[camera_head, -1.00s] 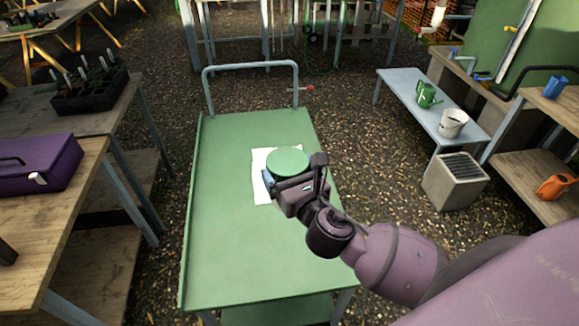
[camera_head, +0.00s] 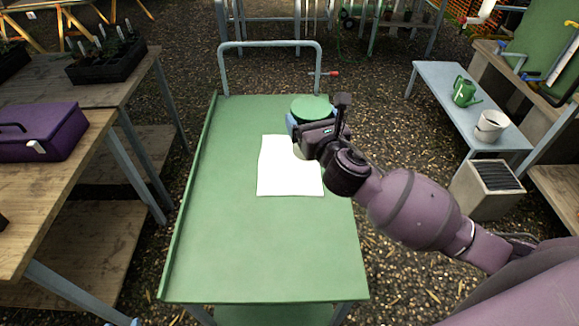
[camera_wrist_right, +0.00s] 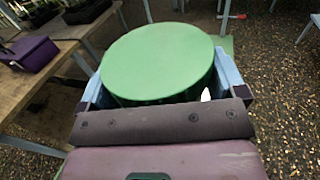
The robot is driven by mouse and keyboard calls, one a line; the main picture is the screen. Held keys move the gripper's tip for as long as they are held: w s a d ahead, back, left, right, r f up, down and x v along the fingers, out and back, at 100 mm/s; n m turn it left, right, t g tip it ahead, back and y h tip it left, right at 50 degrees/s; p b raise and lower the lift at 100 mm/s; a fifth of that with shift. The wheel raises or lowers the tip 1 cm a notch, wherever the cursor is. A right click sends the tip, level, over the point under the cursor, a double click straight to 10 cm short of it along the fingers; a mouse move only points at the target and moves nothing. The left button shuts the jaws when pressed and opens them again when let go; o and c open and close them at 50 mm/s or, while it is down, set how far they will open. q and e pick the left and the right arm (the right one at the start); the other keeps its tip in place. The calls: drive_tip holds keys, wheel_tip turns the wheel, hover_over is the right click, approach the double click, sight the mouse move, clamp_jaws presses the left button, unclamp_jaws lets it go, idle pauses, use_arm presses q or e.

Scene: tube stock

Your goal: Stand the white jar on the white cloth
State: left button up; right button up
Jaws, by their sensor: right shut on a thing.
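The jar (camera_head: 311,107) shows mainly its round green lid, with a small pale part of its side visible under my gripper. The lid also fills the middle of the right wrist view (camera_wrist_right: 158,55). My right gripper (camera_head: 308,122) is shut on the jar, with a blue finger on each side of it. The white cloth (camera_head: 288,175) lies flat on the green trolley top. The jar and gripper are at the cloth's far right corner and hide it. I cannot tell whether the jar touches anything below. My left gripper is not in view.
The green trolley (camera_head: 230,240) has bare room in front of the cloth and to its left. A grey handle (camera_head: 270,44) rises at its far end. A wooden bench with a purple case (camera_head: 45,132) stands left. A bench with a green watering can (camera_head: 464,92) stands right.

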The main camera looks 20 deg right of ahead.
drive_tip(key=w+d+f+b, duration=0.1)
drive_tip(key=w+f+b, duration=0.25)
drive_tip(key=w, duration=0.35)
drive_tip(key=w+f+b, duration=0.2)
drive_tip(key=w+b, duration=0.3)
drive_tip(key=w, duration=0.3)
drive_tip(key=w+d+f+b, duration=0.1)
drive_tip(key=w+f+b, duration=0.1)
drive_tip(key=w+b, duration=0.35)
drive_tip(key=f+b, duration=0.2)
drive_tip(key=f, duration=0.4)
drive_tip(key=w+f+b, duration=0.1)
drive_tip(key=f+b, duration=0.1)
drive_tip(key=f, duration=0.5)
drive_tip(key=f+b, duration=0.3)
drive_tip(key=f, duration=0.4)
drive_tip(key=shift+w+f, duration=0.1)
drive_tip(key=shift+w, duration=0.25)
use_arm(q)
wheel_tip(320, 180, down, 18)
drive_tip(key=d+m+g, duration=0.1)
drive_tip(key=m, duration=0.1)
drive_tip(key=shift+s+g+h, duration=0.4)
use_arm(e)
drive_tip(key=shift+r, duration=0.2)
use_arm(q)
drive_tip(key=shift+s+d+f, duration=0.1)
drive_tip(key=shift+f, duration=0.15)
use_arm(e)
drive_tip(key=shift+f, duration=0.2)
